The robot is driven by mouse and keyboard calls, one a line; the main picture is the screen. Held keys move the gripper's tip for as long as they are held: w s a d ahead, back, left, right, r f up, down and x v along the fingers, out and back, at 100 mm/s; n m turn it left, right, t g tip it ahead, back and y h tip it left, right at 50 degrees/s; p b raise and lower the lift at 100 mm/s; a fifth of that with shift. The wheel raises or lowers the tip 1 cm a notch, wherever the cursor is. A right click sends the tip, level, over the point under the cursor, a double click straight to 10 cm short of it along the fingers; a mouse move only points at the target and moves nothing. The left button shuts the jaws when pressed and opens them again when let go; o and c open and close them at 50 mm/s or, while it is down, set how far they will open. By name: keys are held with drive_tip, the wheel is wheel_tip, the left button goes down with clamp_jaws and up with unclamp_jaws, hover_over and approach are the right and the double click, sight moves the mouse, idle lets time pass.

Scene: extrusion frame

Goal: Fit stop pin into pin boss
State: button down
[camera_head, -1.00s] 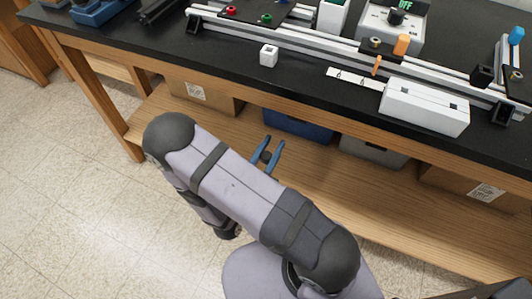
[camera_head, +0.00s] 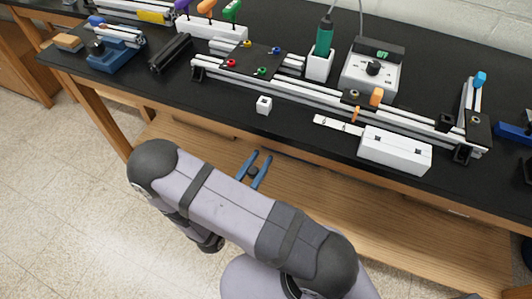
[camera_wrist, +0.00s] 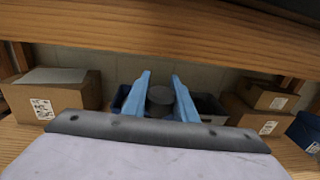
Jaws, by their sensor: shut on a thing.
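My gripper (camera_head: 261,158) is in front of the bench's front edge, over the lower shelf, apart from everything on the bench. In the wrist view, its two blue fingers (camera_wrist: 160,82) are on either side of a dark grey round piece (camera_wrist: 160,97), which I take to be the stop pin. Its far end is hidden. The aluminium extrusion frame (camera_head: 320,97) lies along the black bench top. A small white block with a square opening (camera_head: 264,105) stands in front of it. I cannot tell which part is the pin boss.
A white box (camera_head: 395,150) and a white strip (camera_head: 338,125) lie near the bench's front edge. A white control unit (camera_head: 371,72) and a green-handled tool in a holder (camera_head: 323,42) stand behind the frame. Cardboard boxes (camera_wrist: 55,92) sit on the lower shelf.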

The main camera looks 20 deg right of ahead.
drive_tip(key=a+r+p, duration=0.4)
drive_tip(key=r+p, duration=0.5)
drive_tip(key=a+r+p, duration=0.4)
drive_tip(key=r+p, duration=0.4)
wheel_tip(320, 180, up, 17)
drive_tip(key=w+d+m+g+h+p, duration=0.2)
drive_tip(key=w+m+g+h+p, duration=0.1)
drive_tip(key=m+g+p, duration=0.3)
drive_tip(key=s+d+r+m+g, duration=0.1)
drive_tip(key=d+m+g, duration=0.3)
drive_tip(key=d, duration=0.9)
drive_tip(key=s+d+r+m+g, duration=0.1)
drive_tip(key=s+d+m+g, duration=0.1)
drive_tip(key=d+g, duration=0.8)
drive_tip(key=s+d+f+m+g+y+p, duration=0.1)
drive_tip(key=s+d+m+g+y, duration=0.2)
drive_tip(key=s+d, duration=1.8)
drive_tip(key=d+m+y, duration=0.1)
drive_tip(key=d+m, duration=0.1)
drive_tip(key=d, duration=0.1)
drive_tip(key=shift+s+f+g+p, duration=0.3)
drive_tip(key=shift+s+p, duration=0.05)
drive_tip(key=shift+p, duration=0.05)
